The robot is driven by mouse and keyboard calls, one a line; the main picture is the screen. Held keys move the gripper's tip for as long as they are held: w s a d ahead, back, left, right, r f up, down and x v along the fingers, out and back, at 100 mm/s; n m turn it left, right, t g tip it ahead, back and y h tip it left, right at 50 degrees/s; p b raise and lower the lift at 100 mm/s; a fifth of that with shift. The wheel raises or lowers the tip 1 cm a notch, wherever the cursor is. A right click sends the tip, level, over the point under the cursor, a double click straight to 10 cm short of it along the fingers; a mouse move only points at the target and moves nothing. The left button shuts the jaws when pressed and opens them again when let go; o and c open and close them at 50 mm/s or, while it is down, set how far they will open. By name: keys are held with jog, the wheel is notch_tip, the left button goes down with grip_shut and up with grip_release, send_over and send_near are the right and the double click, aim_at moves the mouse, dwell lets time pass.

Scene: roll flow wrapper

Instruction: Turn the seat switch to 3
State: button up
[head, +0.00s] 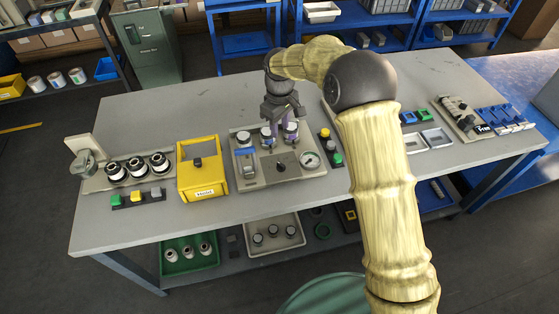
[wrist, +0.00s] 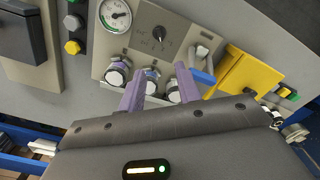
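A grey panel plate (head: 240,182) lies on the table's middle, with a black rotary switch (head: 281,167) at its front centre. The switch also shows in the wrist view (wrist: 158,33), with small markings around it that I cannot read. My gripper (head: 280,139) hangs over the back of the panel, behind the switch. In the wrist view my gripper (wrist: 160,66) is open, its two purple fingers apart. A white, blue-ringed knob (wrist: 151,76) appears between the fingers; I cannot tell whether they touch it. The switch lies beyond the fingertips, clear of them.
A round gauge (head: 309,160) sits right of the switch and a blue-handled lever (head: 245,160) left. More ringed knobs (wrist: 117,72) line the panel. A yellow box (head: 203,173) stands left, and a strip of coloured buttons (head: 332,149) right. The table's front is clear.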

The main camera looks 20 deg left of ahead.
aim_at(280, 164)
notch_tip(280, 164, down, 17)
jog(key=p, duration=0.4)
jog(key=shift+s+f, duration=0.1)
jog(key=shift+f, duration=0.05)
jog(key=shift+c, duration=0.4)
grip_shut()
